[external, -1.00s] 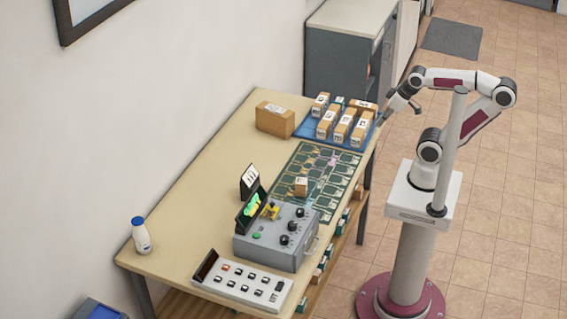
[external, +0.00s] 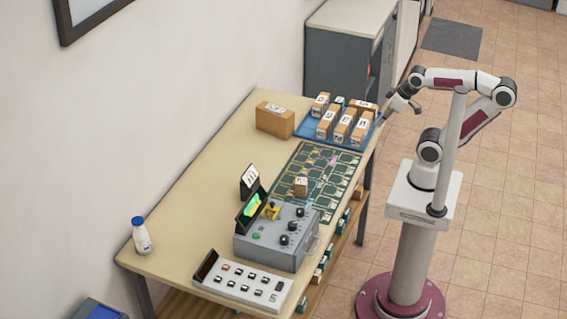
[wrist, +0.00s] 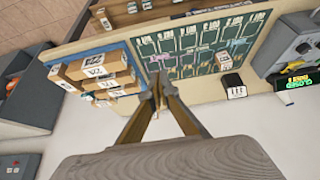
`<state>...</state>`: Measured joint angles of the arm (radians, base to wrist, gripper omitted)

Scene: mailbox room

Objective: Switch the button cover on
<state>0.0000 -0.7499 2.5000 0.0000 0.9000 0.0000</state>
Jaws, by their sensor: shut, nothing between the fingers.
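A grey control box (external: 275,238) stands on the table with dark knobs, a green button (external: 256,236) and a small yellow piece (external: 271,211) on its top. The yellow piece looks like the button cover, but its exact position is too small to tell. A dark display with green lettering (external: 254,207) stands at the box's back. Part of the box also shows at the right edge of the wrist view (wrist: 292,38). My gripper (wrist: 157,84) is shut and empty, and well away from the box. In the external view it is near the blue tray's right end (external: 381,122).
A blue tray (external: 303,131) holds several brown boxes, with a larger box (external: 275,121) beside it. A green marked mat (external: 330,160) carries a small box (external: 301,186). A white button panel (external: 242,284) and a bottle (external: 141,235) stand near the table's front.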

